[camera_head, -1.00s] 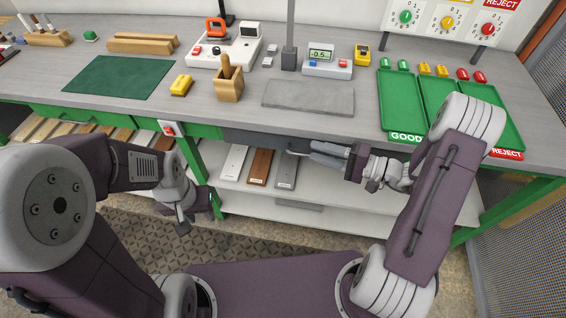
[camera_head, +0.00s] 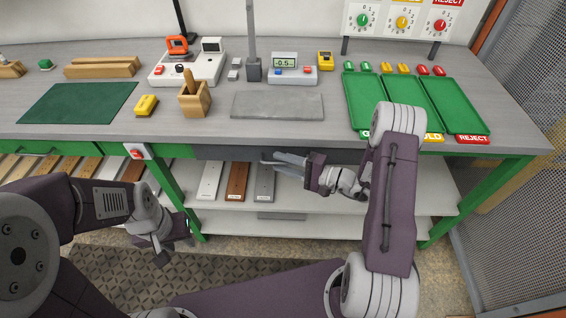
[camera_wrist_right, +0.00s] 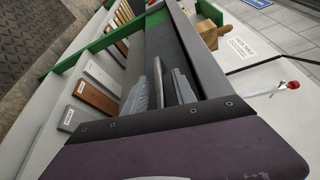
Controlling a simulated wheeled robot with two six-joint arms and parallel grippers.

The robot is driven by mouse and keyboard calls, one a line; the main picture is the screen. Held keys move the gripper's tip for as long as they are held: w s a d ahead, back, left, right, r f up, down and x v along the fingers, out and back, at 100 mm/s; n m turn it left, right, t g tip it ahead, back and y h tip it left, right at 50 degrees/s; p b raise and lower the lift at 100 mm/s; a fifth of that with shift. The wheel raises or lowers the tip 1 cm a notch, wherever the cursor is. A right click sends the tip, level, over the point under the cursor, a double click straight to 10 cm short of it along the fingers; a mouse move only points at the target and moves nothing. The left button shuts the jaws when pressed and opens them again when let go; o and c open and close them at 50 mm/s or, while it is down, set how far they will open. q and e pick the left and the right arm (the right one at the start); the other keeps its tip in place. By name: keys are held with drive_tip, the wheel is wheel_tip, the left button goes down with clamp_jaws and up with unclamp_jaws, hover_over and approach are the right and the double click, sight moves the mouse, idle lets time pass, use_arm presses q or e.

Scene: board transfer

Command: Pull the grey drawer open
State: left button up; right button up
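The grey drawer (camera_head: 228,153) is a dark grey front under the bench top, right of the green drawer. It looks closed, about flush with the bench front. In the right wrist view its front (camera_wrist_right: 172,50) runs beside the fingers. My right gripper (camera_head: 285,160) is at the drawer front, its fingers pointing left. In the right wrist view my right gripper (camera_wrist_right: 162,92) has its fingers apart, with the thin bar handle (camera_wrist_right: 158,78) between them and gaps visible. My left gripper (camera_head: 168,250) hangs low at the left, away from the drawer; its fingers are not clear.
The bench top (camera_head: 335,130) lies directly above my right gripper. Below is a pale shelf (camera_head: 310,215) with several labelled boards, including a brown one (camera_head: 237,182). A green leg (camera_head: 175,195) with a red switch (camera_head: 137,152) stands left of the drawer.

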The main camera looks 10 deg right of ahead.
drive_tip(key=shift+c, duration=0.2)
clamp_jaws()
idle(1.2)
